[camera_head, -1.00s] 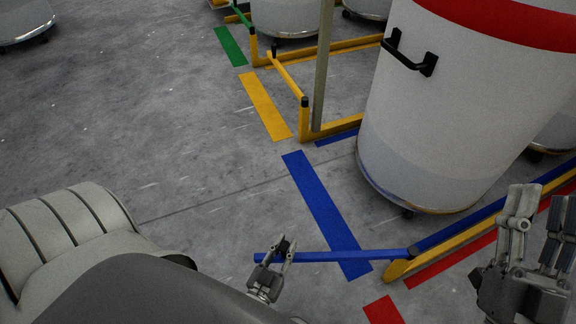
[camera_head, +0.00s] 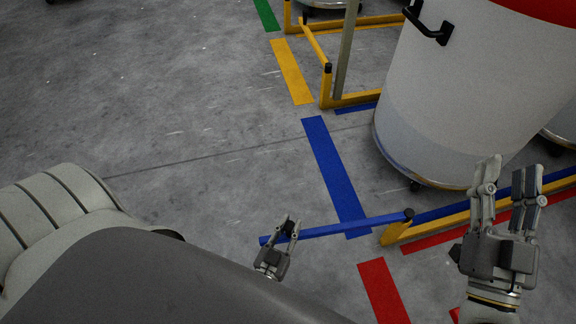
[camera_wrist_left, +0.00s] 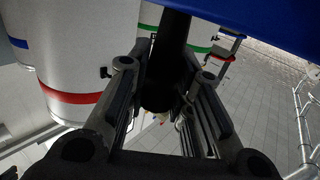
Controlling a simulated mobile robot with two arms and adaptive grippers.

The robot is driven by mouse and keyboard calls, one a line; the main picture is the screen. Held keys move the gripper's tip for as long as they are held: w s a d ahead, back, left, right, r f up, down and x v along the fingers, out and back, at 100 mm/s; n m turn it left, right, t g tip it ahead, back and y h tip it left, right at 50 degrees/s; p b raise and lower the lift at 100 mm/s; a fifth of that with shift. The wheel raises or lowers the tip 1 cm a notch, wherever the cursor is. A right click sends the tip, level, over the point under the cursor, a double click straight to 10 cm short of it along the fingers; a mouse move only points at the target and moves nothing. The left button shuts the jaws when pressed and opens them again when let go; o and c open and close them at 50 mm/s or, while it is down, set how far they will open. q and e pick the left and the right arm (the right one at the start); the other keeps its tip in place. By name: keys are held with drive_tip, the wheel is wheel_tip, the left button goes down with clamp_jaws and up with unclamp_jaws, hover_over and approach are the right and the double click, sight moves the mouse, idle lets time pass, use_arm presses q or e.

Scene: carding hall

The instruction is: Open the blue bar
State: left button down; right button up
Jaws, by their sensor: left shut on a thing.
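The blue bar (camera_head: 337,228) reaches out to the left from a dark hinge post (camera_head: 408,214) on the low yellow frame, across the lower end of a blue floor strip. My left gripper (camera_head: 289,228) is at the bar's free left end, shut on its dark handle. In the left wrist view, the black round handle (camera_wrist_left: 166,75) stands between the fingers, below the blue bar (camera_wrist_left: 255,18). My right gripper (camera_head: 505,185) is empty at the right, fingers up and spread, apart from the bar.
A large white can (camera_head: 458,100) with a red band stands behind the blue-and-yellow rail (camera_head: 455,217). A yellow bar frame (camera_head: 327,85) with an upright post stands further back. Blue (camera_head: 330,160) and red (camera_head: 383,290) strips mark the floor. Open grey floor lies left.

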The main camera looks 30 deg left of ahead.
use_arm(q)
drive_tip(key=c, duration=1.3)
unclamp_jaws()
drive_tip(key=shift+r, duration=5)
